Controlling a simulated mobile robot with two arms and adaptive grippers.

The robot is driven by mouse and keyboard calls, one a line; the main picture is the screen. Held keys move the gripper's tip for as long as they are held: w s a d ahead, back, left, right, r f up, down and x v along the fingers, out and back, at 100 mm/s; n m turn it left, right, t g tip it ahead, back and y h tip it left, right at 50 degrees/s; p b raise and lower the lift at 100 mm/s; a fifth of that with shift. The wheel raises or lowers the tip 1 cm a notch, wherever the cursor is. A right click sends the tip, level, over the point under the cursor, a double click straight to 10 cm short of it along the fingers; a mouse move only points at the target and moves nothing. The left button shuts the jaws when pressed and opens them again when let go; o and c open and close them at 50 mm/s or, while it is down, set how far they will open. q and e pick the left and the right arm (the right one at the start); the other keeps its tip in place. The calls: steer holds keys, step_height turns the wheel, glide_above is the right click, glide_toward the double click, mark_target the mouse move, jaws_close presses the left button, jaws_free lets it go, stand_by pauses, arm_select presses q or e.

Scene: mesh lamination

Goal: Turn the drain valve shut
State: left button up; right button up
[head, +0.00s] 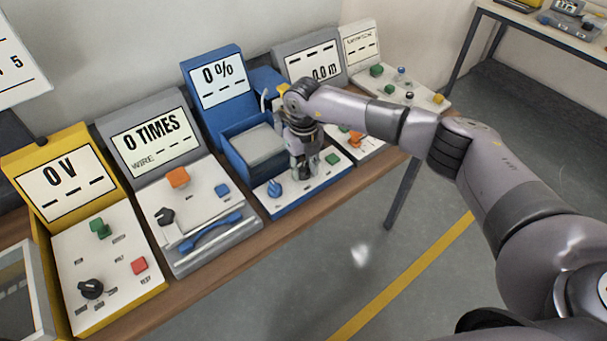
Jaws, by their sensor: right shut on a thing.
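The blue station (213,128) with the "0 %" display has an open basin and a white front panel. My right gripper (304,172) points down at this panel, between a blue knob (274,188) and a green button (332,158). It is shut on a small part there, which the fingers hide almost wholly. By its place this part looks like the drain valve, but its shape and its angle cannot be seen. My left gripper is not in view.
A grey station (150,120) reading "0 TIMES" and a yellow station (20,165) reading "0 V" stand to the left. A grey station (290,48) reading "0.0 m" stands close on the right, partly behind my right arm. The floor in front is clear.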

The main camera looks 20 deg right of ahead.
mark_target(303, 168)
steer(key=n+b, duration=0.5)
steer(key=shift+f+n, duration=0.2)
steer(key=shift+n, duration=0.1)
steer(key=n+b, duration=0.3)
steer(key=shift+r, duration=0.1)
steer(key=shift+r+n+b, duration=0.1)
steer(key=shift+n+b, duration=0.4)
steer(key=shift+n, duration=0.2)
steer(key=o, duration=1.1)
steer(key=shift+o, duration=0.2)
steer(key=shift+r, duration=0.1)
step_height(303, 168, up, 12)
